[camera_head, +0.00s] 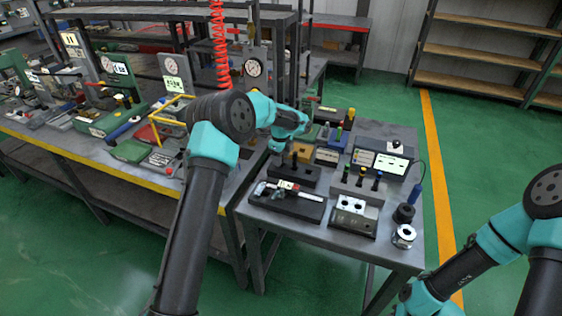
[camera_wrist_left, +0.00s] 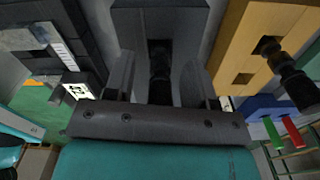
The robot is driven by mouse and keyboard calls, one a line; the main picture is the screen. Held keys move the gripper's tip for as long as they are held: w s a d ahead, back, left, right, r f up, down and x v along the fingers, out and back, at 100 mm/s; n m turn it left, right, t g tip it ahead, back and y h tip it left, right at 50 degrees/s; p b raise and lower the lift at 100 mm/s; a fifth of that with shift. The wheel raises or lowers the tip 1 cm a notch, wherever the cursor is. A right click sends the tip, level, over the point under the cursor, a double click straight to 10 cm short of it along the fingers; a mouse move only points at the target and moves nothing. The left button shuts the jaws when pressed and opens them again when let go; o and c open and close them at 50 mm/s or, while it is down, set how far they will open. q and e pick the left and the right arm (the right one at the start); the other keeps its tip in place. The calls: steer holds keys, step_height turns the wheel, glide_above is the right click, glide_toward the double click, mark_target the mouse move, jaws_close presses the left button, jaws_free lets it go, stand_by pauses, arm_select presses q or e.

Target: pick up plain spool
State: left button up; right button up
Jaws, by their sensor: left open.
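My left gripper (camera_head: 289,161) is low over a black block (camera_head: 290,176) on the small grey table. In the left wrist view my left gripper (camera_wrist_left: 158,88) is open, with one finger on each side of a dark spool (camera_wrist_left: 160,66). That spool stands at the dark grey block (camera_wrist_left: 160,22); it looks like the plain spool, and a visible gap lies on each side of it. Its lower part is hard to make out. My right arm enters at the lower right of the head view, but its gripper is outside the picture.
A caliper (camera_head: 286,190) lies on a dark block in front. A yellow block (camera_wrist_left: 240,42) with another dark spool (camera_wrist_left: 290,80) stands beside it. A grey block with coloured pegs (camera_head: 360,183) and a silver ring (camera_head: 404,237) are to the right. Red coiled hose (camera_head: 220,50) hangs behind.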

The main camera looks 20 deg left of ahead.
arm_select(q)
steer(key=shift+f, duration=0.1)
stand_by(0.4)
jaws_close()
